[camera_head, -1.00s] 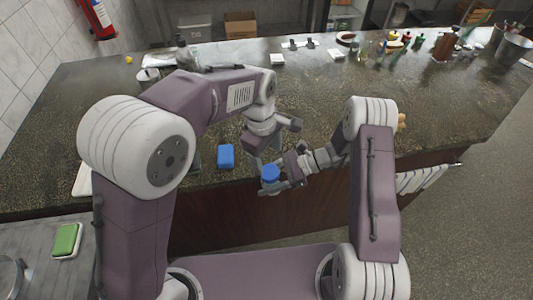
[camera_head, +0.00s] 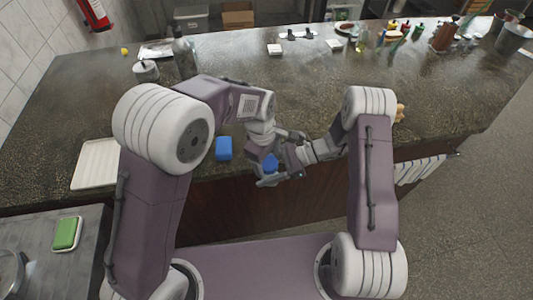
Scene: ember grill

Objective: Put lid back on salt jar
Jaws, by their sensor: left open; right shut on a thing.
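A round blue piece (camera_head: 271,163), which looks like the salt jar or its lid, is held in my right gripper (camera_head: 274,178) just off the counter's front edge. My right gripper is shut on it, coming in from the right. My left gripper (camera_head: 270,152) is open and sits right at the blue piece from above and behind, close to the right gripper. The two grippers overlap in the picture, so I cannot tell whether the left fingers touch the piece. I cannot make out a separate jar and lid.
A blue block (camera_head: 224,148) lies on the dark counter (camera_head: 330,90) near its front edge, left of the grippers. A white tray (camera_head: 97,164) and a green sponge (camera_head: 67,233) are at left. Bottles and a metal pot (camera_head: 513,38) stand at the back right. The counter's middle is clear.

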